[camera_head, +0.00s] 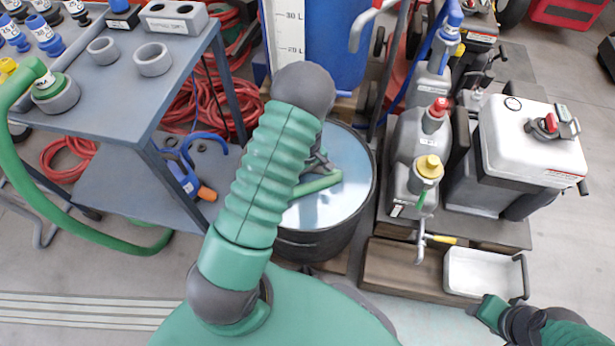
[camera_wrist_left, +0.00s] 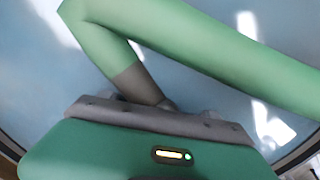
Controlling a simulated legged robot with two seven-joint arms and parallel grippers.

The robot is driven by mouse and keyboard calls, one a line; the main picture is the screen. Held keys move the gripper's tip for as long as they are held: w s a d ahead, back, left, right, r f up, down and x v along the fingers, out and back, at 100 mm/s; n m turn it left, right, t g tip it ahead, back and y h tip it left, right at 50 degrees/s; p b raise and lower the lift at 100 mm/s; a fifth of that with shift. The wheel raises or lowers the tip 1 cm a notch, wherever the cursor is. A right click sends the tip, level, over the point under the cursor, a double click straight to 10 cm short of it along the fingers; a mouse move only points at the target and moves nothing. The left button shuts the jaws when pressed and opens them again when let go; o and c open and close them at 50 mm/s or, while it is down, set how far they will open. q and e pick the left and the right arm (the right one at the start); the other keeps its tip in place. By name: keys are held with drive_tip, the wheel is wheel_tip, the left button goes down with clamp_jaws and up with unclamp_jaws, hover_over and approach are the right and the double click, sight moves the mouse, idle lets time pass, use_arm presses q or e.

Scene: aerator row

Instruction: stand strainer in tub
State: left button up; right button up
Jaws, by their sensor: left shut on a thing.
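The tub (camera_head: 362,218) is a round dark vessel with a pale blue, reflective inside, low in the middle of the head view. My left gripper (camera_head: 318,162) is over it, partly hidden by my own arm. It is shut on a green hose (camera_head: 318,186), which also shows in the left wrist view (camera_wrist_left: 210,50). There the hose bends sharply, and a grey-brown end section (camera_wrist_left: 137,84) runs down to the gripper's jaws (camera_wrist_left: 158,104). I cannot make out a separate strainer or whether the hose touches the tub's bottom. My right gripper (camera_head: 490,309) is at the lower right; its jaws are unclear.
A grey table (camera_head: 120,95) with fittings and a green hose stands at left. A blue barrel (camera_head: 340,45) with a scale stands behind the tub. Grey machines (camera_head: 425,150) and a white tray (camera_head: 478,272) are at right. Red hose (camera_head: 200,100) lies coiled under the table.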

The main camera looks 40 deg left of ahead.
use_arm(q)
wheel_tip(320, 180, down, 21)
drive_tip(key=b, duration=1.2)
drive_tip(key=shift+r, duration=0.15)
drive_tip(key=shift+f, duration=0.6)
use_arm(e)
drive_tip(key=s+x, duration=0.3)
drive_tip(key=x, duration=1)
drive_tip(key=shift+f, duration=0.45)
use_arm(q)
drive_tip(key=shift+f+b, duration=0.45)
drive_tip(key=shift+b, duration=0.05)
use_arm(e)
drive_tip(key=shift+f, duration=0.2)
use_arm(q)
drive_tip(key=o, duration=1.8)
wheel_tip(320, 180, up, 16)
drive_tip(key=p, duration=1.1)
drive_tip(key=shift+r, duration=0.4)
use_arm(e)
drive_tip(key=w+v, duration=0.2)
drive_tip(key=v, duration=0.8)
drive_tip(key=shift+w+r, duration=0.15)
drive_tip(key=shift+r, duration=0.5)
